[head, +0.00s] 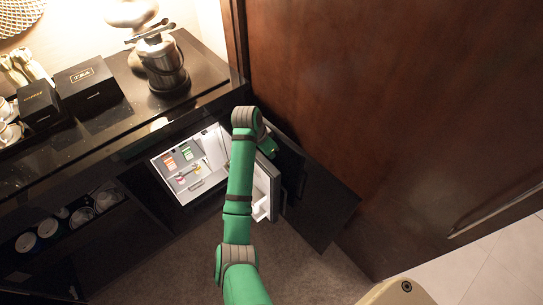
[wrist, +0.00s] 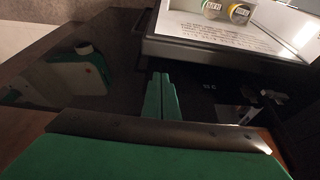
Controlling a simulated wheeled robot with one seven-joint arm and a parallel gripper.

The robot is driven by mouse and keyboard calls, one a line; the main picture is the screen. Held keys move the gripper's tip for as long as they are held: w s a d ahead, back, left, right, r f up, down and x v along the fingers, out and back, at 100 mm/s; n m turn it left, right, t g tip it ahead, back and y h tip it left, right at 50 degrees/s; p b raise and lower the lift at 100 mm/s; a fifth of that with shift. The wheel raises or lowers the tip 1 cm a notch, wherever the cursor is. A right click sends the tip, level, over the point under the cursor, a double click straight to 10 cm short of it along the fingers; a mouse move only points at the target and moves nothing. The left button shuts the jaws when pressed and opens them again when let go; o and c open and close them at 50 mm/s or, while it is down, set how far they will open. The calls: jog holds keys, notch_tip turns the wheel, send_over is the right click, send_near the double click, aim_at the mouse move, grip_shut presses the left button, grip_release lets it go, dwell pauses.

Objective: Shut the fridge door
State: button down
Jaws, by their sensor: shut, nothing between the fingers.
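The fridge (head: 190,165) stands open in the dark cabinet under the counter, its white lit interior showing. Its door (head: 262,192) is swung out to the right, white on the inside, with a dark outer panel (head: 325,205). My gripper is at the end of the green arm, by the top of the door; its fingertips are hidden in the head view. In the wrist view my gripper (wrist: 161,88) is shut and empty, fingers together in front of a dark glossy surface. A pale, printed fridge part (wrist: 215,38) lies just beyond. Contact cannot be told.
The dark counter (head: 120,110) above holds a steel ice bucket (head: 162,62) and black boxes (head: 88,82). A brown wooden panel (head: 390,100) stands close on the right. Open shelves with cups (head: 80,215) are left of the fridge. Carpet (head: 180,265) in front is clear.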

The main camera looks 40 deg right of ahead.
jog(key=x, duration=0.9)
jog(key=shift+f, duration=0.25)
jog(key=shift+d, duration=0.1)
jog(key=shift+s, duration=0.15)
